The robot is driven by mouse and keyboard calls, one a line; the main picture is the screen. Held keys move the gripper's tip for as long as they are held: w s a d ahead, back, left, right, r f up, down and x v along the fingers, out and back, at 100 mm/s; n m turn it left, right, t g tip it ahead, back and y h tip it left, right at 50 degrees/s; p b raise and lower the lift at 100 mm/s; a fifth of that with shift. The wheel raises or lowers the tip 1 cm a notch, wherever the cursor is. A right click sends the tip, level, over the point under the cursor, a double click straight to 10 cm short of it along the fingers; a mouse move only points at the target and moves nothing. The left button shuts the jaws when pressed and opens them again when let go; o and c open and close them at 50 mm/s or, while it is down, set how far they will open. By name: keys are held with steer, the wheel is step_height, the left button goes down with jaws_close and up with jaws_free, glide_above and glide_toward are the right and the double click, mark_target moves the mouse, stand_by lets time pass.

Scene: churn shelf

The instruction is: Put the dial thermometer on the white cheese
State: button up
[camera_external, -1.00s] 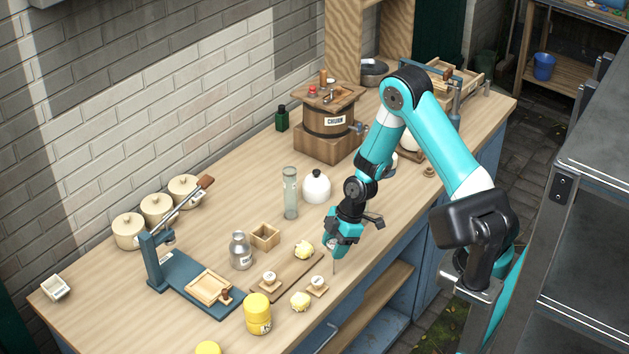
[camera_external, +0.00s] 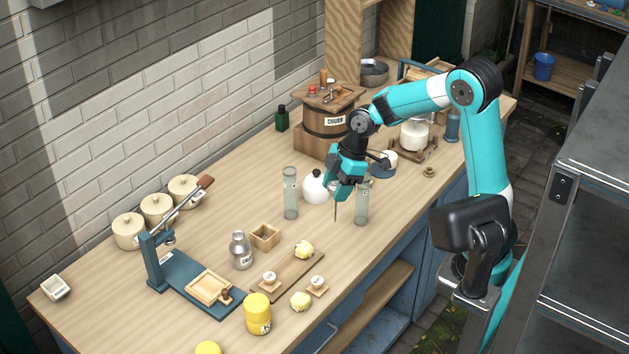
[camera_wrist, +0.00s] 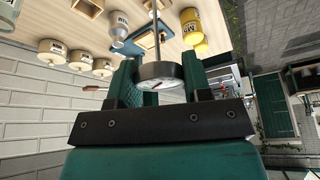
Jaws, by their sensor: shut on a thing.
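My gripper (camera_external: 342,190) is shut on the dial thermometer, whose thin stem (camera_external: 336,212) points down above the worktop. In the wrist view the round metal dial (camera_wrist: 160,73) sits between the two green fingers of my gripper (camera_wrist: 160,82), with the stem running away from the camera. A white round piece (camera_external: 388,156) on a blue-grey plate (camera_external: 383,172) is just right of and behind my gripper. It looks like the white cheese, partly hidden by the wrist.
Glass cylinders (camera_external: 290,192) and (camera_external: 362,203) stand near the gripper, with a white round-bodied vessel (camera_external: 314,187) between them. The wooden churn (camera_external: 327,122) is behind. A glass jar (camera_external: 414,134) stands on a wooden base to the right. Butter pieces and a yellow tin (camera_external: 257,314) are in front.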

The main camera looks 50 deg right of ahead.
steer(key=shift+w+d+r, duration=0.1)
steer(key=shift+r, duration=0.4)
steer(key=w+d+r+m+t+h+p, duration=0.15)
steer(key=w+d+m, duration=0.25)
steer(key=w+d, duration=0.55)
steer(key=w+d+r+m+t+h, duration=0.15)
steer(key=w+d+m, duration=0.35)
steer(key=d, duration=0.7)
steer(key=d+r+m+g+h, duration=0.2)
steer(key=d+m, duration=0.7)
steer(key=d, duration=1.9)
step_height(320, 180, down, 20)
steer(key=t+h+p, duration=0.1)
steer(key=p, duration=0.2)
steer(key=shift+s+d, duration=0.15)
steer(key=shift+s, duration=0.2)
steer(key=shift+f, duration=0.1)
